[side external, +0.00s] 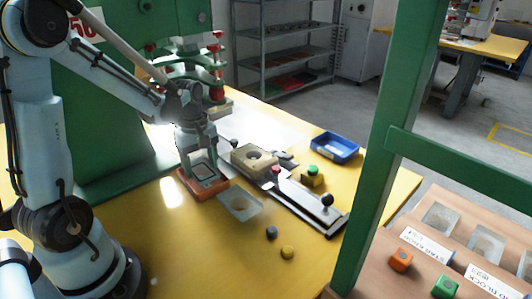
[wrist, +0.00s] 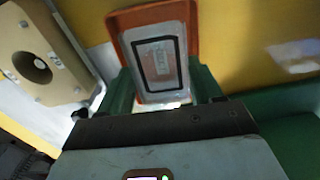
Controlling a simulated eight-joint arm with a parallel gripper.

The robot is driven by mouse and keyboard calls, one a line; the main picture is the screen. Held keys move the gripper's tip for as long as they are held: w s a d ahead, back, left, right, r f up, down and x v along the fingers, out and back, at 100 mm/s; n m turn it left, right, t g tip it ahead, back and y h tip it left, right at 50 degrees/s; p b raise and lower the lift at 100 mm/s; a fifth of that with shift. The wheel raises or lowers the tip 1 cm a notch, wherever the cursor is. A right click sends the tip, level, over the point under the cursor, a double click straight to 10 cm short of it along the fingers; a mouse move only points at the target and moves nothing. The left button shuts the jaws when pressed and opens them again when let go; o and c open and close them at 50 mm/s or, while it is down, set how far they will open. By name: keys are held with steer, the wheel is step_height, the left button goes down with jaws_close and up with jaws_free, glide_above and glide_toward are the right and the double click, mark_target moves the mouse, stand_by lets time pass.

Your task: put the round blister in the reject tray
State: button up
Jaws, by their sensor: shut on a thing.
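An orange-rimmed tray (side external: 184,184) with a clear sheet and black rectangular outline inside sits below my gripper. A blue open tray (side external: 335,147) stands at the back right; no reject label is legible.
A tan block with a round hole (side external: 253,158) sits on a slide rail with a black knob (side external: 327,200). A green button box (side external: 312,176) stands beside it. A green post (side external: 385,140) rises at the right.

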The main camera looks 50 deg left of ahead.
steer(key=shift+f, duration=0.15)
steer(key=o, duration=0.9)
steer(key=shift+c, duration=0.2)
step_height(320, 180, up, 12)
steer(key=s+d+f+m+t, duration=0.1)
steer(key=d+m+t, duration=0.6)
steer(key=d+m, duration=0.7)
steer(key=shift+s+d+f+m, duration=0.2)
steer(key=shift+s+d+m, duration=0.25)
steer(key=shift+m, duration=1.05)
steer(key=shift+s+a, duration=0.1)
